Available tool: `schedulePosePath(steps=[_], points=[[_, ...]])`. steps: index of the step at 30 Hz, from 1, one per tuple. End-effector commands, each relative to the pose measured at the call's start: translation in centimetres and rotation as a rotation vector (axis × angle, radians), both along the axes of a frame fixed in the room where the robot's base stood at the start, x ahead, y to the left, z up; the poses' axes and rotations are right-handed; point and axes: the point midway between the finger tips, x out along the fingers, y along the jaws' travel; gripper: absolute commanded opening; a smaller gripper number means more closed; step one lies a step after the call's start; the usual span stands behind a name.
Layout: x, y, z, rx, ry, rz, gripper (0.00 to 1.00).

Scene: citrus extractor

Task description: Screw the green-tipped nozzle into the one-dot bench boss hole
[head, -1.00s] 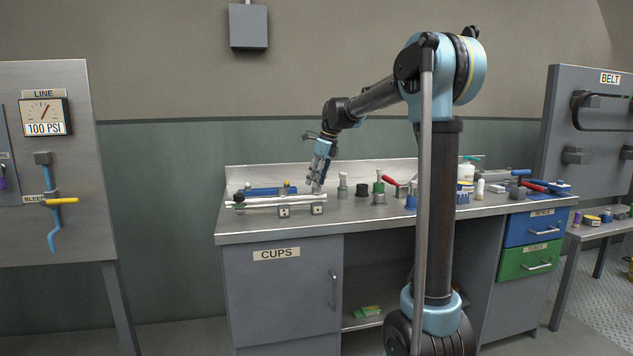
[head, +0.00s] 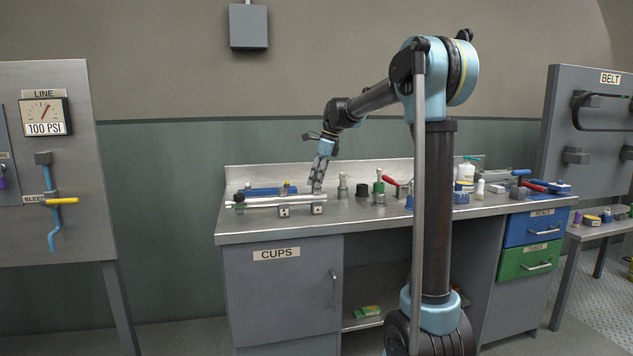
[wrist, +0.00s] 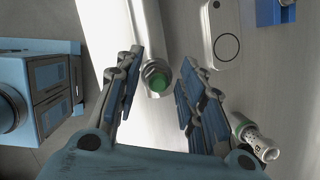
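A green round tip (wrist: 160,82) in a metal collar shows in the wrist view, between my fingers at the near end of a steel tube. I cannot tell whether it is joined to the tube. My gripper (wrist: 160,68) is open, a finger on each side of the tip, with gaps visible. In the head view my gripper (head: 317,189) points down at the right end of the steel tube (head: 275,200) on the bench.
A backsplash (head: 265,177) runs behind.

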Motion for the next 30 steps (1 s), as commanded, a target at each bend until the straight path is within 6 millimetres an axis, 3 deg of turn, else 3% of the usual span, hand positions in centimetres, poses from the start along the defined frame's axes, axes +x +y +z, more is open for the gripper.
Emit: schedulePosePath(steps=[7,11,30], points=[[-0.01,-0.02,-0.01,0.000,0.000,0.023,0.36],[-0.01,-0.01,0.00,0.000,0.000,0.023,0.13],[0.08,-0.02,-0.01,0.000,-0.002,-0.129,0.12]])
